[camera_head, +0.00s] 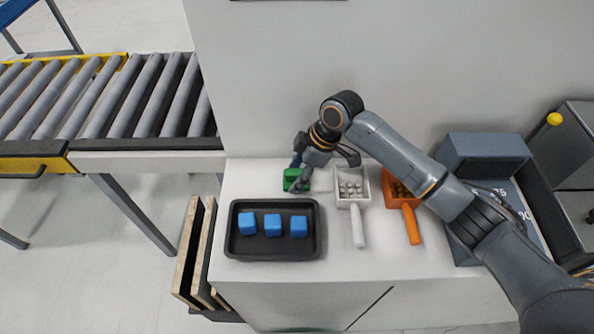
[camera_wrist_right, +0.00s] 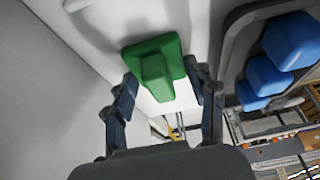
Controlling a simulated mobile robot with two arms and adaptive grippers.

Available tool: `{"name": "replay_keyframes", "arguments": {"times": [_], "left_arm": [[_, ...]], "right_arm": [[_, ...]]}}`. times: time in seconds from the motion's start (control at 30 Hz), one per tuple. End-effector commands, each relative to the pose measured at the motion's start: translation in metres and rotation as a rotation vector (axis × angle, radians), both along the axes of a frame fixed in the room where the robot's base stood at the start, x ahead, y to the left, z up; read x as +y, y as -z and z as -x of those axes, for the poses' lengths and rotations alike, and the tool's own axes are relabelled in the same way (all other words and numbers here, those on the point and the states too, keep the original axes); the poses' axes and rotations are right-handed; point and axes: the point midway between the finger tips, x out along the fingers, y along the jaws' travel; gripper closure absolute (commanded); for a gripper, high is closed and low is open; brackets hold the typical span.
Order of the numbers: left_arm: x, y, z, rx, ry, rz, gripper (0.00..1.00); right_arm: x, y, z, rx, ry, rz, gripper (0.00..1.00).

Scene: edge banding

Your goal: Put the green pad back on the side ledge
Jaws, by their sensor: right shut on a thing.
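The green pad (camera_head: 289,181) is at the back of the white ledge top, just behind the black tray. My right gripper (camera_head: 299,172) reaches down over it from the back right and partly covers it. In the right wrist view the green pad (camera_wrist_right: 155,67), a square plate with a raised grip block, sits between the fingers of my right gripper (camera_wrist_right: 165,88), which is shut on it. I cannot tell whether the pad touches the surface below. My left gripper is in neither view.
A black tray (camera_head: 235,243) holds blue cubes (camera_head: 272,225). Right of the pad are a white scoop (camera_head: 358,225) and an orange scoop (camera_head: 411,225), both filled. A grey scale-like device (camera_head: 480,155) stands at right. A roller conveyor (camera_head: 110,100) is at left; a wall rises behind.

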Motion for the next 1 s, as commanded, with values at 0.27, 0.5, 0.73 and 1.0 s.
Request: {"name": "replay_keyframes", "arguments": {"times": [0.27, 0.5, 0.73, 1.0], "left_arm": [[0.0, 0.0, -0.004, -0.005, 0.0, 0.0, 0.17], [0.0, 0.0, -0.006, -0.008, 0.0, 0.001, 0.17], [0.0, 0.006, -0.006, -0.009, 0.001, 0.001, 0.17], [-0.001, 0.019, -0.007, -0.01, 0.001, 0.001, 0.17]], "right_arm": [[0.0, 0.001, 0.0, 0.0, 0.0, 0.0, 0.22], [0.0, 0.0, 0.0, 0.0, 0.0, 0.0, 0.22], [-0.009, -0.021, -0.001, -0.004, 0.001, 0.0, 0.22], [-0.032, -0.074, -0.001, -0.004, 0.002, 0.0, 0.22]]}}
